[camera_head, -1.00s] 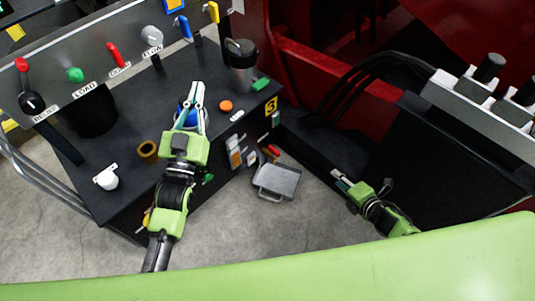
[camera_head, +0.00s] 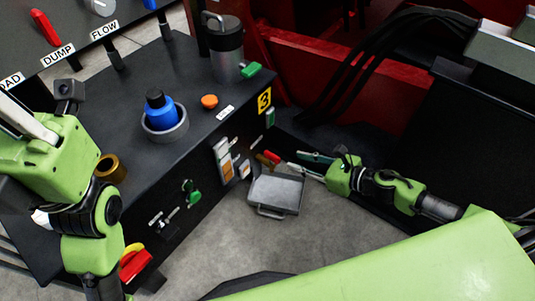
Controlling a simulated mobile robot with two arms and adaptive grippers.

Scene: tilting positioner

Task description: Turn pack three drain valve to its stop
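A valve with a red handle (camera_head: 271,157) and a brass-coloured part beside it sits low at the front of the black bench, below the yellow "3" label (camera_head: 264,100). It lies just above the grey tray (camera_head: 276,193). My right gripper (camera_head: 292,160) comes in from the right with its fingers apart and nothing between them. Its tips are just right of the red handle; I cannot tell whether they touch it. My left gripper (camera_head: 45,150) is at the left edge, over the bench, with its fingertips not clearly shown.
On the bench stand a blue bottle (camera_head: 161,113) in a grey ring, an orange button (camera_head: 209,101), a metal canister (camera_head: 225,50) and a brass cup (camera_head: 110,170). A green-handled fitting (camera_head: 191,190) sticks out of the side.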

